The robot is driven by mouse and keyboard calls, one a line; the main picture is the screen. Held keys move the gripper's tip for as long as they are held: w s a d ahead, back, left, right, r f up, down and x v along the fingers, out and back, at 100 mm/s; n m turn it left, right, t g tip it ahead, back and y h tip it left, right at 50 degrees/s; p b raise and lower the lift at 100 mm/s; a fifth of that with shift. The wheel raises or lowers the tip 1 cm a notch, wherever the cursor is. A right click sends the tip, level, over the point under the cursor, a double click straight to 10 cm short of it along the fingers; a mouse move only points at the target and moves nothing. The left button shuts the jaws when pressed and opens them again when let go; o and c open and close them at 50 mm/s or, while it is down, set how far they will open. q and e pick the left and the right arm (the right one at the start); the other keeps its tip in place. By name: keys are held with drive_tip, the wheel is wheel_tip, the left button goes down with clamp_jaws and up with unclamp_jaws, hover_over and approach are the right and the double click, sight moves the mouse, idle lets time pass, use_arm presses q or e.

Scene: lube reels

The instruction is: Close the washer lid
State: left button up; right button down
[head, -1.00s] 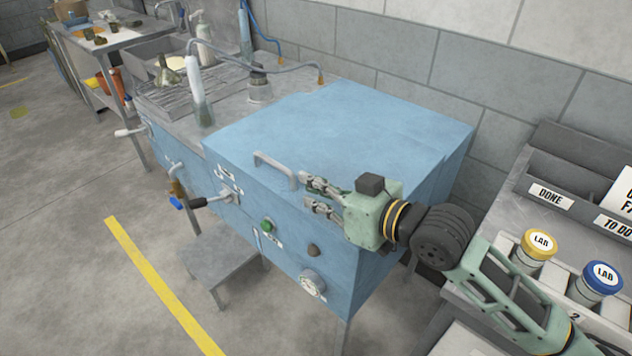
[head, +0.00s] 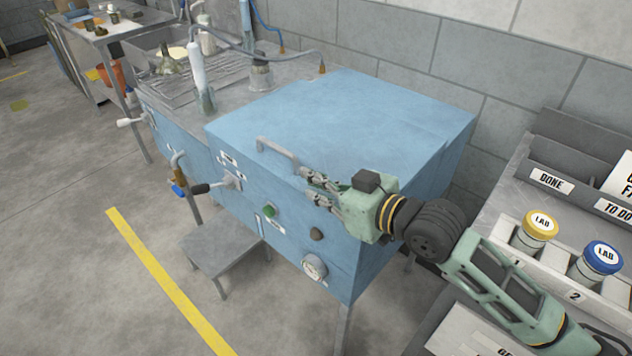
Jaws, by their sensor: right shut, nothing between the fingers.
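The blue washer (head: 290,215) stands in the middle of the head view. Its blue lid (head: 350,115) lies flat over the top of the box and looks down. A grey bar handle (head: 277,150) sits at the lid's front edge. My right gripper (head: 308,183) is shut and empty, just right of the handle at the washer's front. I cannot tell whether its fingers touch the lid or the handle. My left gripper is out of view.
A sink counter with a bottle (head: 203,85) adjoins the washer on the left. A lever handle (head: 205,188) sticks out of the front. A low grey step (head: 222,246) stands on the floor below. On the right, a bench holds a yellow-capped jar (head: 537,230) and a blue-capped jar (head: 600,262).

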wheel_tip(320, 180, up, 5)
drive_tip(key=p, duration=0.4)
drive_tip(key=shift+w+f, duration=0.1)
drive_tip(key=shift+f, duration=0.05)
drive_tip(key=shift+s+d+f+b, duration=0.2)
drive_tip(key=shift+s+d+b, duration=0.2)
drive_tip(key=shift+d, duration=0.1)
drive_tip(key=shift+s+d+f+b, duration=0.2)
drive_tip(key=shift+s+d+b, duration=0.2)
drive_tip(key=shift+d, duration=0.1)
drive_tip(key=b+v, duration=0.1)
drive_tip(key=v, duration=0.5)
drive_tip(key=shift+d+r, duration=0.15)
drive_tip(key=shift+r, duration=0.05)
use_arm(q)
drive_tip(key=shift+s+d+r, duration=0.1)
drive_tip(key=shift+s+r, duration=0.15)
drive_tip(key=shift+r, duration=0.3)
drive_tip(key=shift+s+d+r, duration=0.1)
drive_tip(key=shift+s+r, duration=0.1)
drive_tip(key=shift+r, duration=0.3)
use_arm(e)
drive_tip(key=shift+s+d+r, duration=0.3)
drive_tip(key=shift+s+d, duration=0.15)
